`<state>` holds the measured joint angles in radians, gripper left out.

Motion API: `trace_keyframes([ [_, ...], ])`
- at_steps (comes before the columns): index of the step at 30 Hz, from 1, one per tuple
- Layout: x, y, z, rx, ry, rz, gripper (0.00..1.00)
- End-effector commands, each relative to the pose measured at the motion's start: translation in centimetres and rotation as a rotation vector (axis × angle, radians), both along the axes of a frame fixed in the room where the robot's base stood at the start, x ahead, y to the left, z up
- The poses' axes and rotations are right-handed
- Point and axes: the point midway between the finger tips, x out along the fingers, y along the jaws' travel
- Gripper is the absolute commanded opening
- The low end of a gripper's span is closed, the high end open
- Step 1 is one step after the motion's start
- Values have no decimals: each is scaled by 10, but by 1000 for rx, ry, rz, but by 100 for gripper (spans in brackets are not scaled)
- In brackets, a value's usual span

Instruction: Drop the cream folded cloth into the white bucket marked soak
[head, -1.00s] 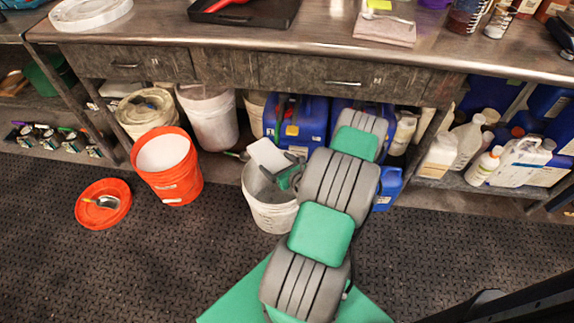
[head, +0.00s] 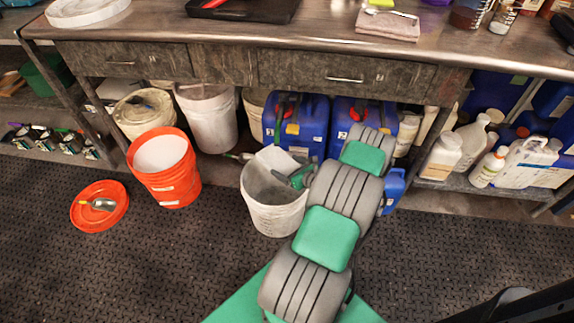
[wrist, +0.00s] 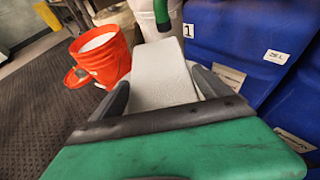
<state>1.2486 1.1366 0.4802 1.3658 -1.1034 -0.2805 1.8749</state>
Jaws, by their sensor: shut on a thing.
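The cream folded cloth (head: 276,159) is held flat and tilted at the mouth of a white bucket (head: 274,217) on the dark floor mat. In the wrist view the cloth (wrist: 163,75) sits between the two dark fingers of my gripper (wrist: 166,92), which is shut on it. In the head view my gripper (head: 296,178) is at the bucket's right rim, and the cloth's lower part overlaps the opening. I cannot tell how far inside it reaches. No soak mark is readable on the bucket, and the bucket is not clearly visible in the wrist view.
An orange bucket (head: 165,177) stands to the left, with an orange lid (head: 99,206) holding a scoop beside it. Blue containers (head: 296,127) stand close behind the white bucket under the bench (head: 300,42). Another white bucket (head: 208,118) stands at the back. Floor in front is clear.

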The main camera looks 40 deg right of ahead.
Motion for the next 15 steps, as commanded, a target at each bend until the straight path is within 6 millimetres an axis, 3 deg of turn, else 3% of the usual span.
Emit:
trace_keyframes([
  [3,0,-1,-16,-1,-1,-1,48],
  [11,0,0,-17,-1,-1,-1,48],
  [12,0,0,-17,-1,-1,-1,90],
  [15,0,0,-17,-1,-1,-1,98],
])
